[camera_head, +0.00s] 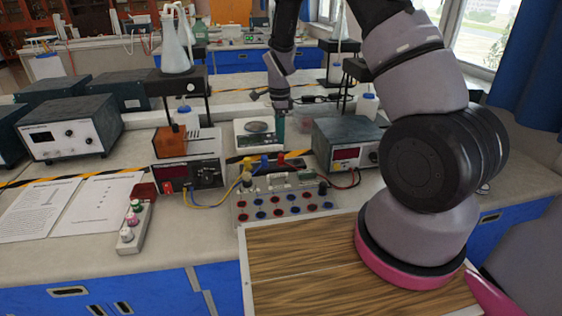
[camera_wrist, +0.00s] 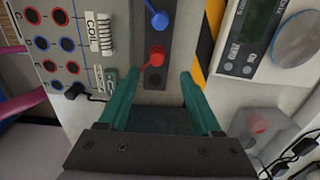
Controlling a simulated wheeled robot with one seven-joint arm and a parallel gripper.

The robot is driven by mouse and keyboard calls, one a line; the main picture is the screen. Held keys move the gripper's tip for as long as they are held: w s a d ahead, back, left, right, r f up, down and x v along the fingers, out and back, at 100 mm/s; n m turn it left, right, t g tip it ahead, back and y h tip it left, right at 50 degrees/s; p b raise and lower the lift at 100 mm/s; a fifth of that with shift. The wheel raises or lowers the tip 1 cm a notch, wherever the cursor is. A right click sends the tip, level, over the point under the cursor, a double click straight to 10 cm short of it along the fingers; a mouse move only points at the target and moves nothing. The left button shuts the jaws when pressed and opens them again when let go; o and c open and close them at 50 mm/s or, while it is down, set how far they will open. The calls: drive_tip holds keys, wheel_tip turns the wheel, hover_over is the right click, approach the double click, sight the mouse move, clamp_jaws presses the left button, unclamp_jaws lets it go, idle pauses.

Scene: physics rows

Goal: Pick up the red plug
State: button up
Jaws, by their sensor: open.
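The red plug (camera_wrist: 154,56) stands in a dark strip in the wrist view, between the blue plug (camera_wrist: 157,18) and an empty-looking dark socket. In the head view a small red plug (camera_head: 281,160) shows behind the circuit board (camera_head: 283,205), beside a blue plug (camera_head: 264,161). My gripper (camera_wrist: 158,76) is open, with its teal fingers spread to either side of the line to the red plug. Nothing is held between them.
A balance (camera_head: 257,134) stands behind the board; it also shows in the wrist view (camera_wrist: 262,45). Power supplies (camera_head: 345,140) and (camera_head: 190,168) flank the board. A wooden panel (camera_head: 300,275) lies in front.

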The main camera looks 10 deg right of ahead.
sight(281, 155)
wheel_tip(281, 155, down, 4)
drive_tip(key=shift+f, duration=0.15)
drive_tip(key=f, duration=0.5)
drive_tip(key=shift+s+d, duration=0.15)
drive_tip(key=shift+s, duration=0.1)
clamp_jaws()
